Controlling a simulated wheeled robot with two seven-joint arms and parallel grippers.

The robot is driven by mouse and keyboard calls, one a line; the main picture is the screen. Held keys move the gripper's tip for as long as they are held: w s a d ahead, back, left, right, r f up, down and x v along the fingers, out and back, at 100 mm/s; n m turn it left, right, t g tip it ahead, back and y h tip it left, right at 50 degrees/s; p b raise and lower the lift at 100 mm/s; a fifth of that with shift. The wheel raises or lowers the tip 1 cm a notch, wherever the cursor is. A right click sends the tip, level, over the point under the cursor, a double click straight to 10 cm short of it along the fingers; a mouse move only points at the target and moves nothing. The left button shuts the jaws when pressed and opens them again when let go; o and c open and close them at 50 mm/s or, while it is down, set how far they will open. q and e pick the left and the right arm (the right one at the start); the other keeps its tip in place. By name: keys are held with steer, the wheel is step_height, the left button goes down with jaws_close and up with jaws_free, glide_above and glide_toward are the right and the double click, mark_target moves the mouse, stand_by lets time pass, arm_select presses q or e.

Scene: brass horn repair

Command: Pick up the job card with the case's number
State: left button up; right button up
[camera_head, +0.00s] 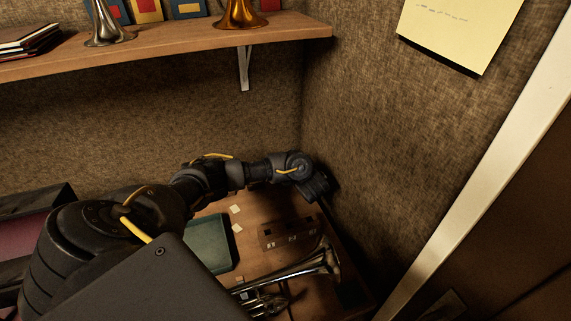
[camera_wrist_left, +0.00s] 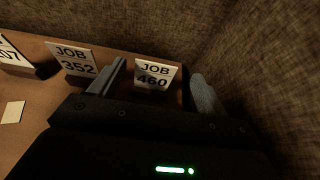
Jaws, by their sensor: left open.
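In the left wrist view, a white job card reading "JOB 460" (camera_wrist_left: 154,75) stands upright between the two fingers of my left gripper (camera_wrist_left: 158,70). The gripper is open, with one finger on each side of the card; I cannot tell whether either touches it. A card reading "JOB 352" (camera_wrist_left: 75,62) stands to its left. A third card, partly cut off and ending in "07" (camera_wrist_left: 12,55), stands farther left. In the head view, my left gripper (camera_head: 316,188) is over the bench's back right, by the wall. No case number is readable. My right gripper is out of view.
A teal box-like object (camera_head: 208,245), a brown block with small white marks (camera_head: 290,233) and a silver brass instrument (camera_head: 300,272) lie on the wooden bench. Small pale paper pieces (camera_head: 236,209) lie nearby. A shelf (camera_head: 180,47) runs above. A yellow note (camera_head: 458,30) hangs at right.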

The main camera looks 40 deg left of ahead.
arm_select(q)
steer(key=shift+w+a+f, duration=0.1)
steer(key=shift+w+a, duration=0.05)
steer(key=shift+a, duration=0.65)
steer(key=b+x, duration=0.1)
steer(key=x, duration=0.2)
steer(key=shift+f, duration=0.2)
steer(key=shift+w+a+f, duration=0.15)
steer(key=shift+w+a, duration=0.05)
steer(key=shift+a, duration=0.25)
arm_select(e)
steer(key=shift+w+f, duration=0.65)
arm_select(q)
steer(key=c, duration=1.4)
steer(key=shift+o, duration=0.2)
